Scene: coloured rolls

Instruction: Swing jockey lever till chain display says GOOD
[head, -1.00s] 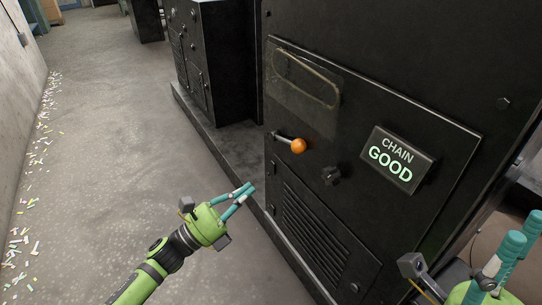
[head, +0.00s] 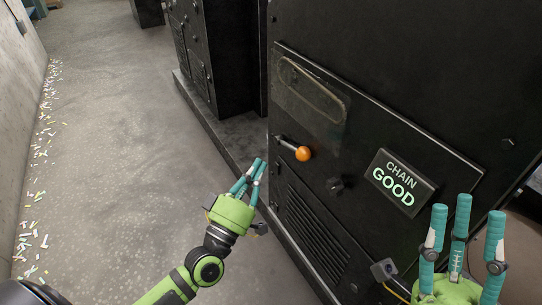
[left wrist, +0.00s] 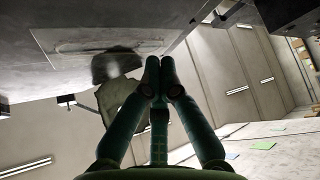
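The chain display (head: 400,182) on the black machine front reads "CHAIN GOOD" in pale green letters. The jockey lever (head: 303,153) is a short metal arm ending in an orange ball, pointing to the lower right. My left gripper (head: 256,166) is below and left of the lever, apart from it. Its fingers come together at the tips with nothing between them, as the left wrist view (left wrist: 159,65) also shows. My right gripper (head: 464,212) is at the lower right, fingers up and spread, empty, just below the display.
A glass window (head: 310,95) with a chain loop behind it sits above the lever. A dark knob (head: 335,185) is between lever and display. Vent slats (head: 316,235) are lower down. Open concrete floor (head: 130,130) lies to the left, with scattered paper bits along the wall.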

